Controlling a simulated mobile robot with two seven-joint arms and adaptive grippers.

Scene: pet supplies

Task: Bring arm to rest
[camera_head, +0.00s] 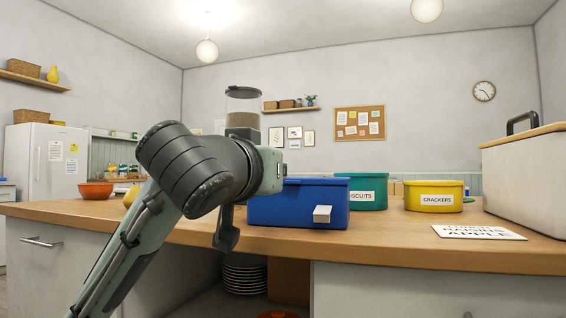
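My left arm comes up from the bottom left, and its thick dark wrist hides part of the counter's middle. My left gripper (226,238) shows only as a dark piece hanging down below the wrist, in front of the counter edge. I cannot tell whether it is open or shut. A blue bin (285,207) with a white tab on its front stands just right of it; whether they touch is unclear. My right gripper is not in view.
A wooden counter (400,250) spans the view. On it stand a teal "biscuits" bin (368,180), a yellow "crackers" bin (434,204), a large cream box (525,180), a printed card (472,232) and an orange bowl (96,190). A clear dispenser (243,105) rises behind my wrist.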

